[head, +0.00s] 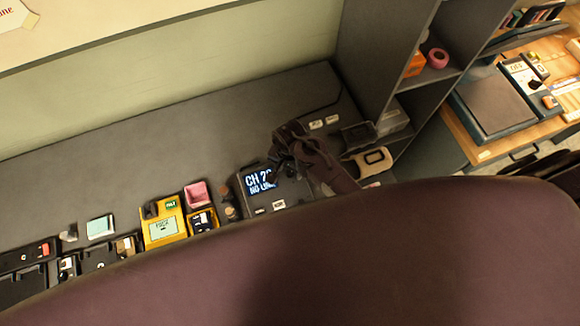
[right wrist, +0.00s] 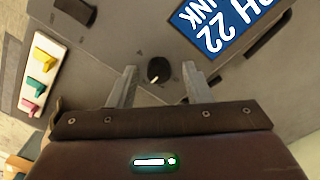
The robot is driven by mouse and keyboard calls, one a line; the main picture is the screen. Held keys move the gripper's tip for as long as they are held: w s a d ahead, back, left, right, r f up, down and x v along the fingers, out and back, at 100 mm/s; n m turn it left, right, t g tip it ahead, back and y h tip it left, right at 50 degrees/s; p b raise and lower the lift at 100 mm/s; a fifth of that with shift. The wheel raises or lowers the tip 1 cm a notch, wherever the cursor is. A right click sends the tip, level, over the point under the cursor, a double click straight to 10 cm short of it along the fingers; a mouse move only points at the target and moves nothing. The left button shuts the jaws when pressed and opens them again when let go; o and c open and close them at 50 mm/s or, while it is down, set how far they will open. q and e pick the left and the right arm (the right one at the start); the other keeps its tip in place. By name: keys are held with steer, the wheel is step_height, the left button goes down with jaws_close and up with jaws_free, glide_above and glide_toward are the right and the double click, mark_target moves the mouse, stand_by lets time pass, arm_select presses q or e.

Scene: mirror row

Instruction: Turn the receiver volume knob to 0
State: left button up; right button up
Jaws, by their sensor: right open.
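The receiver (head: 252,196) is a dark box on the grey bench, with a lit blue screen reading "CH" and a number. Its screen (right wrist: 226,24) also shows upside down in the right wrist view. A small round black knob (right wrist: 158,70) with a white pointer mark sits on the grey face beside the screen; the mark points toward the lower edge of that view. My right gripper (right wrist: 159,68) is open, one finger on each side of the knob in the picture; I cannot tell whether they touch it. In the head view my right gripper (head: 278,168) covers the receiver's right part. My left gripper is out of view.
Left along the bench stand a yellow meter (head: 163,231), a pink container (head: 197,194) and other small devices. A dark shelf unit (head: 385,50) rises at the right. A white strip with coloured pieces (right wrist: 42,72) lies left in the wrist view. The back of the bench is clear.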

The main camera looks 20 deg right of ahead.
steer(key=shift+s, duration=0.1)
steer(key=shift+c, duration=0.9)
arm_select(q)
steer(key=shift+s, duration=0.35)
arm_select(e)
jaws_close()
steer(key=shift+n, duration=0.4)
steer(key=n, duration=1.3)
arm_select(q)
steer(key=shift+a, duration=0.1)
arm_select(e)
steer(key=shift+n, duration=2)
